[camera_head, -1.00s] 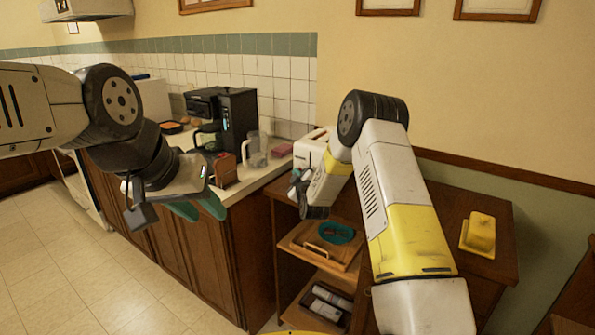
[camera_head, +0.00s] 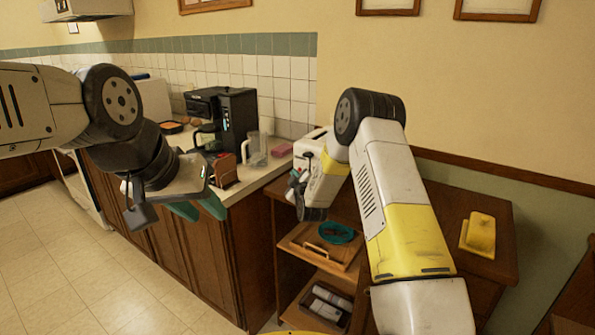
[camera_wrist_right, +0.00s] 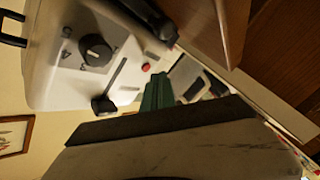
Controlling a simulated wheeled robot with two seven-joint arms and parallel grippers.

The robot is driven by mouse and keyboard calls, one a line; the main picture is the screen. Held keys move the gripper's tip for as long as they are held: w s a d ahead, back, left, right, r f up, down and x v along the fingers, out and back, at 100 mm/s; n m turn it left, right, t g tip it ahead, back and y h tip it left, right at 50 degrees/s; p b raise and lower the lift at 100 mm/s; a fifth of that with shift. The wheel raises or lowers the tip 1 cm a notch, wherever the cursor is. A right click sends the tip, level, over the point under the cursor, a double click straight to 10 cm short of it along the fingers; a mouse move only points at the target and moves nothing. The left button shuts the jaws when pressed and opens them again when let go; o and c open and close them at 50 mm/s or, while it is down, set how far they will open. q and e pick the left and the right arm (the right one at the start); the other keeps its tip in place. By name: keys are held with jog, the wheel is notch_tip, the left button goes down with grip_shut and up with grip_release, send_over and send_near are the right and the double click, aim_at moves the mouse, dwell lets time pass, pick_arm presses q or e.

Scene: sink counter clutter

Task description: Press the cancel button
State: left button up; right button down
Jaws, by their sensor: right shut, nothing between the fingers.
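The white toaster (camera_wrist_right: 50,85) fills the upper left of the right wrist view, with a black dial (camera_wrist_right: 96,50), a black lever (camera_wrist_right: 104,104) in a slot and a small round red button (camera_wrist_right: 146,67). I cannot read a cancel label. The toaster also shows in the head view (camera_head: 309,146), partly behind my right arm. My right gripper (camera_wrist_right: 158,86) is shut and empty, its green fingertips close beside the red button; I cannot tell if they touch. It is at the toaster's left in the head view (camera_head: 294,182). My left gripper (camera_head: 198,211) is open and empty by the counter edge.
A black coffee maker (camera_head: 236,117), a clear jug (camera_head: 257,150) and a pink item (camera_head: 282,150) stand on the counter, left of the toaster. A yellow butter dish (camera_head: 480,233) sits on the wooden cart's right. A teal bowl (camera_head: 336,233) is on its lower tray.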

jog(key=shift+s+a, duration=0.75)
jog(key=shift+s, duration=0.3)
jog(key=shift+s+a, duration=0.75)
jog(key=shift+s, duration=0.25)
